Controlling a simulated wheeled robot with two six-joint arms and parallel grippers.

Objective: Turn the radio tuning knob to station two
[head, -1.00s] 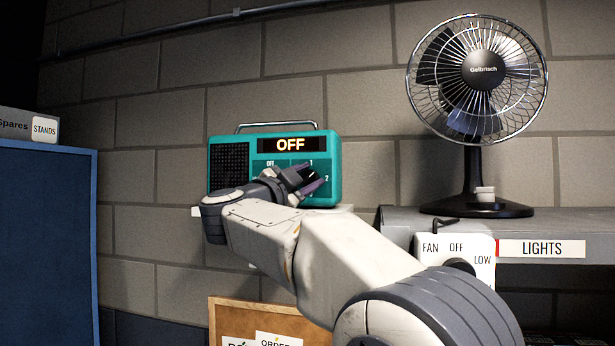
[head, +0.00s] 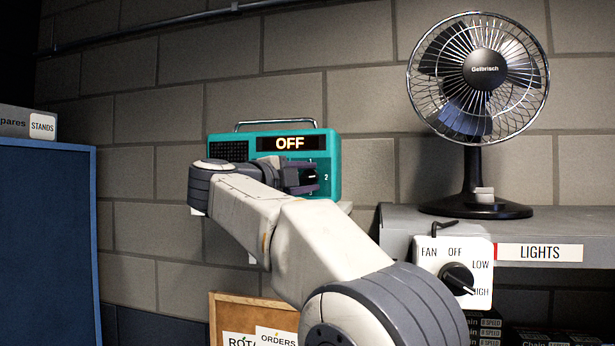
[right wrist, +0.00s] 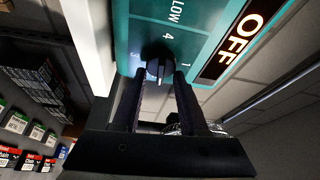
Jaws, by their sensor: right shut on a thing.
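The teal radio (head: 328,160) stands on a small wall shelf in the head view, and its lit display (head: 290,144) reads OFF. Its black tuning knob shows in the right wrist view (right wrist: 159,66), between the fingertips of my right gripper (right wrist: 162,78). In the head view my right gripper (head: 310,178) is at the radio's front and hides the knob and most of the dial. The gripper is shut on the knob. The dial number 2 (head: 326,177) shows just right of the gripper. My left gripper is not in view.
A desk fan (head: 478,80) stands on a grey shelf (head: 400,222) to the right, with a FAN switch (head: 458,278) and LIGHTS label (head: 540,252) at its edge. A blue panel (head: 45,240) is at left. A cork board (head: 228,305) is below.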

